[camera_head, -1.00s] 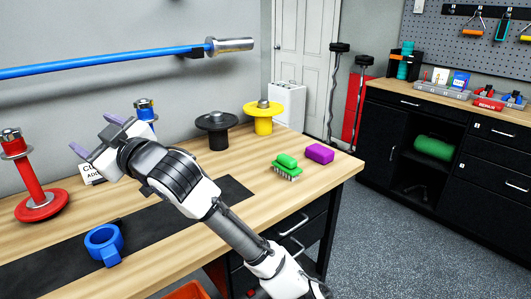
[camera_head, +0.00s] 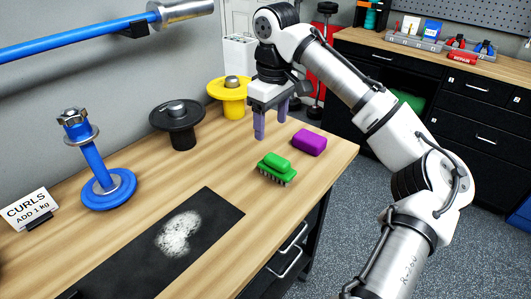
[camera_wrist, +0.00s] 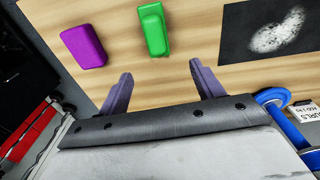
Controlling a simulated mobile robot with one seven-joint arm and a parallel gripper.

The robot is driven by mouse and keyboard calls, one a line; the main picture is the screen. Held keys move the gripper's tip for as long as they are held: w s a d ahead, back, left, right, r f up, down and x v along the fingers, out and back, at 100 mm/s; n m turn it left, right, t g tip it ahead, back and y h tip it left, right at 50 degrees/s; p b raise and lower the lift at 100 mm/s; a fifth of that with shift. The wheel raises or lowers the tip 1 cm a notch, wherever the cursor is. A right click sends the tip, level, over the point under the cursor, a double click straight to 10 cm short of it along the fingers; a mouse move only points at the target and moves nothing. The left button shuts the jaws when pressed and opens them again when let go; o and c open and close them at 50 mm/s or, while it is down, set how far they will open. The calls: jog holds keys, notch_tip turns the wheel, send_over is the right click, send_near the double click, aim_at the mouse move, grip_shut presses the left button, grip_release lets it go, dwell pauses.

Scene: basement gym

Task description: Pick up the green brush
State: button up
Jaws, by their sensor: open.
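The green brush (camera_head: 276,168) lies bristles down on the wooden bench, near its right front edge. My gripper (camera_head: 272,126) points down above the bench, behind the brush and a little to its left, apart from it. Its two purple fingers are spread with nothing between them. In the wrist view the green brush (camera_wrist: 154,29) is beyond the fingertips, roughly in line with the gap of my gripper (camera_wrist: 158,80).
A purple block (camera_head: 309,142) lies close to the right of the brush. A yellow spool (camera_head: 232,98) and a black spool (camera_head: 178,124) stand behind. A black mat (camera_head: 150,246) with white powder lies to the left. A blue post (camera_head: 96,165) stands farther left.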

aim_at(277, 158)
jog(key=f, duration=0.2)
jog(key=d+f, duration=0.1)
jog(key=f, duration=0.4)
jog(key=shift+s+d+p, duration=0.1)
jog(key=shift+d+p, duration=0.25)
jog(key=shift+f+p, duration=0.7)
jog(key=shift+f, duration=2.45)
jog(key=c, duration=1.1)
jog(key=shift+c, duration=0.2)
jog(key=shift+r, duration=0.15)
notch_tip(277, 158, up, 20)
jog(key=b, duration=0.1)
